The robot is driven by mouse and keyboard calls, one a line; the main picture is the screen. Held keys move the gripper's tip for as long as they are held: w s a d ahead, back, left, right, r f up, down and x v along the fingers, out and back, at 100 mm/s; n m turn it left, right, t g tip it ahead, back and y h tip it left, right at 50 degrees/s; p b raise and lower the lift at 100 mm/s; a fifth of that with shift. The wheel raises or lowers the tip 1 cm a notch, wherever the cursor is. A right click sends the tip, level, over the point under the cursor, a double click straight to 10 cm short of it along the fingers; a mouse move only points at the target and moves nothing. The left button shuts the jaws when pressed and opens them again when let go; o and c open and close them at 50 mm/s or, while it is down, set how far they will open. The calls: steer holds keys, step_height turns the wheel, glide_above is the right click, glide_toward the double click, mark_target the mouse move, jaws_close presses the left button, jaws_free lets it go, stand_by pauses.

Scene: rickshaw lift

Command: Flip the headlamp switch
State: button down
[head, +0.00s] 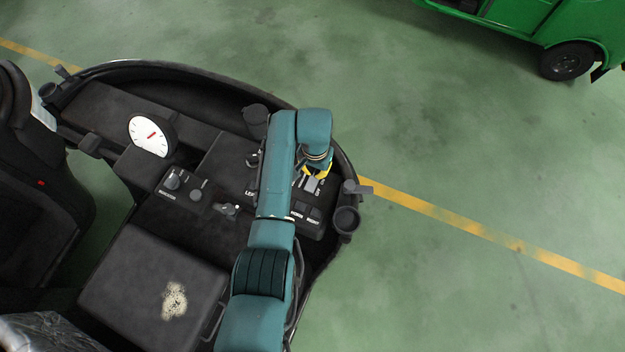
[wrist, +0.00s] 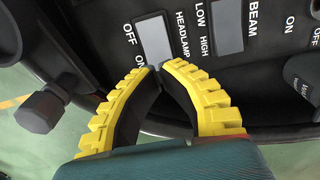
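The headlamp switch (wrist: 154,40) is a light grey rectangular rocker on a black panel, between the OFF/ON lettering and the word HEADLAMP in the wrist view. My gripper (wrist: 160,67) has yellow ribbed fingers whose tips come together at the lower edge of this switch. The fingers look shut with nothing between them. I cannot tell whether the tips touch the switch. In the head view my gripper (head: 317,174) is over the panel at the right of the dashboard, and the headlamp switch cannot be made out clearly there.
A grey beam switch (wrist: 229,26) sits right of the headlamp switch. A dark knob (wrist: 40,111) sticks out at the left of the wrist view. The dashboard also holds a white dial (head: 150,136) and a lever panel (head: 184,189). A seat (head: 150,285) is in front.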

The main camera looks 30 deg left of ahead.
steer(key=shift+f+b, duration=1.45)
steer(key=shift+f, duration=0.35)
stand_by(0.5)
step_height(320, 180, up, 7)
steer(key=p, duration=0.6)
steer(key=shift+p, duration=0.35)
